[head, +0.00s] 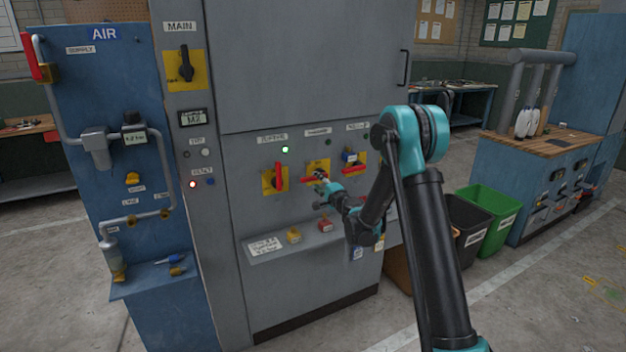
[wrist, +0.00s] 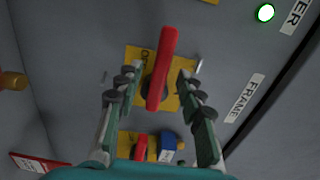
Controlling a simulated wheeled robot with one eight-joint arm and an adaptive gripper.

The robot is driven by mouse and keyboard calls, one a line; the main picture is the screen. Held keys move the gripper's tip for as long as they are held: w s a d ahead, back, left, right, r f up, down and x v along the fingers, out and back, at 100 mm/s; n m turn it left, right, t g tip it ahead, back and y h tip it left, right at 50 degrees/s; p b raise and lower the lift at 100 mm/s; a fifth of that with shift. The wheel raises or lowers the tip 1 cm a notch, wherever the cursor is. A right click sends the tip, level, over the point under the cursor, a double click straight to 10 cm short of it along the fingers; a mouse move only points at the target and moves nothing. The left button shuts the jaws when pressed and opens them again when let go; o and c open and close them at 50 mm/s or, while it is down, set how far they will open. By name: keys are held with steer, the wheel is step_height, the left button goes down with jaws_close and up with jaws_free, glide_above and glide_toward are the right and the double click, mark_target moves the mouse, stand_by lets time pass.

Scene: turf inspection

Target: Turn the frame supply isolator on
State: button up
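The frame supply isolator is a red bar handle (wrist: 162,70) on a yellow plate (wrist: 133,62), beside a FRAME label (wrist: 245,111) in the wrist view. In the head view this isolator (head: 318,166) is the middle of three on the grey cabinet, its handle lying roughly level and partly hidden by my gripper. My gripper (wrist: 158,84) is open, with one finger on each side of the red handle. It also shows at the cabinet in the head view (head: 321,183). I cannot tell whether the fingers touch the handle.
The left isolator (head: 278,177) stands upright under a lit green lamp (head: 285,149). The right isolator (head: 352,170) carries a blue block (wrist: 167,147). A shelf (head: 265,247) juts out below, with a yellow and a red item (head: 326,226) on it.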

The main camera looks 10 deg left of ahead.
mark_target(315, 179)
steer(key=shift+x, duration=2.1)
jaws_close()
